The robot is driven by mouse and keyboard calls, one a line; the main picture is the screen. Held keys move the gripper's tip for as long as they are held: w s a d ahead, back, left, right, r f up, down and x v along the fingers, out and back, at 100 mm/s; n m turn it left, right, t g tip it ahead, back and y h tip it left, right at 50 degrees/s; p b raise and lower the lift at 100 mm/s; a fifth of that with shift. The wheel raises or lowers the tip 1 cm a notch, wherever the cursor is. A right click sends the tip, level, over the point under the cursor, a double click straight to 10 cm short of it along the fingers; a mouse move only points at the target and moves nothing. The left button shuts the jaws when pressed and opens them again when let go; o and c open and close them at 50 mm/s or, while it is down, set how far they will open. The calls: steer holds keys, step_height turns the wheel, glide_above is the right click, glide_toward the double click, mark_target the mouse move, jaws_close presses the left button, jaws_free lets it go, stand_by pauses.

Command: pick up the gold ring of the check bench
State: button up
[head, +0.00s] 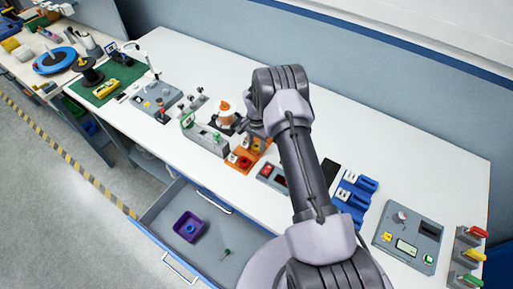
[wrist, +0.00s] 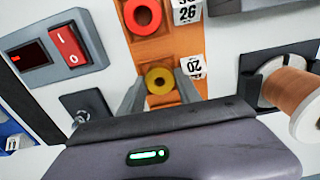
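The gold ring (wrist: 160,80) lies on an orange panel (wrist: 165,48) in the wrist view, with its dark centre hole facing the camera. My gripper (wrist: 161,84) is open, with one finger on each side of the ring. Small gaps seem to show between fingers and ring; I cannot tell whether either touches it. A red ring (wrist: 142,14) sits farther up the same panel. In the head view the orange panel (head: 233,167) is partly covered by my arm, and I cannot make out the gold ring there.
White number tags (wrist: 192,66) stand right of the ring. A copper-coloured spool (wrist: 290,92) is close on the right. A switch box (wrist: 58,48) with a red rocker is on the left. In the head view, an open drawer (head: 215,252) holds a purple bin (head: 190,227).

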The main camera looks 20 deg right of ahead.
jaws_close()
